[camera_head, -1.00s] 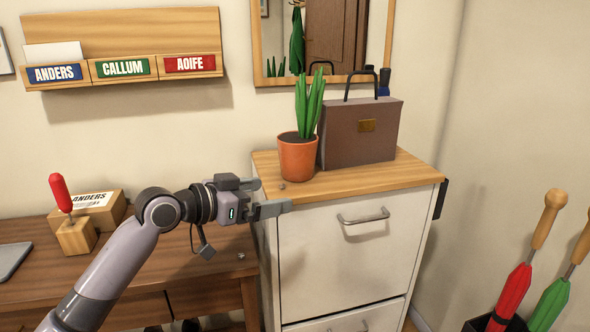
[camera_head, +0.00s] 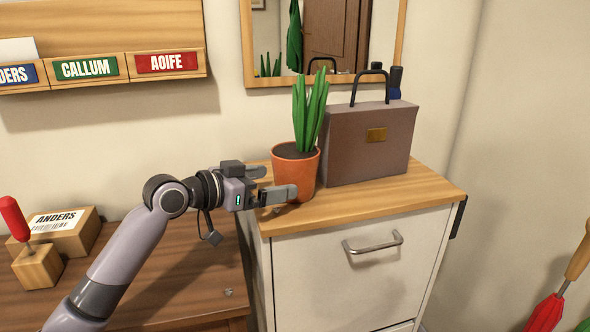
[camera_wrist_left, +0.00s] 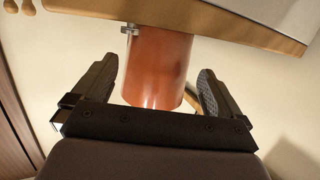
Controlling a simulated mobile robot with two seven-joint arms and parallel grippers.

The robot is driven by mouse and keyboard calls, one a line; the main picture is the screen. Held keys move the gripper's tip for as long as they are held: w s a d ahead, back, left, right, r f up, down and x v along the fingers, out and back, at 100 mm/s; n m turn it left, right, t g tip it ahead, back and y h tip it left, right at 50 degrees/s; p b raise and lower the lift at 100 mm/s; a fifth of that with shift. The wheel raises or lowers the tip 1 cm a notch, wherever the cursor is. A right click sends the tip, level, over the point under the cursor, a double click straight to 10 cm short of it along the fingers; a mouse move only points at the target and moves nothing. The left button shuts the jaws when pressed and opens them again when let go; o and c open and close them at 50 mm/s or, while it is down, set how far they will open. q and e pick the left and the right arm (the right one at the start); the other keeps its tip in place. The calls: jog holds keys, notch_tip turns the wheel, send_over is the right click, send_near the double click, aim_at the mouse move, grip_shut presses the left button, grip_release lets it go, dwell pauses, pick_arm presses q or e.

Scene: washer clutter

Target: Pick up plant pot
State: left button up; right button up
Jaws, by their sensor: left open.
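The plant pot (camera_head: 306,171) is terracotta orange with dark soil and upright green leaves (camera_head: 308,112). It stands upright on the wooden top of the white cabinet, near its left side. My left gripper (camera_head: 277,183) is open at the pot's left side, one finger in front of it and one towards the back. In the left wrist view the pot (camera_wrist_left: 158,68) shows between the two spread fingers (camera_wrist_left: 154,88), with gaps on both sides. The fingers do not appear to press on it. My right gripper is in neither view.
A brown briefcase (camera_head: 365,142) stands close to the pot's right. The cabinet top (camera_head: 410,190) is bare in front of it. A mirror (camera_head: 335,40) hangs behind. A lower desk (camera_head: 185,280) with a cardboard box (camera_head: 62,232) is at left.

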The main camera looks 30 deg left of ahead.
pick_arm(q)
jog(key=shift+x, duration=2.55)
jog(key=shift+r, duration=0.25)
jog(key=c, duration=1.1)
notch_tip(320, 180, up, 20)
jog(key=p, duration=0.3)
jog(key=shift+p, duration=0.3)
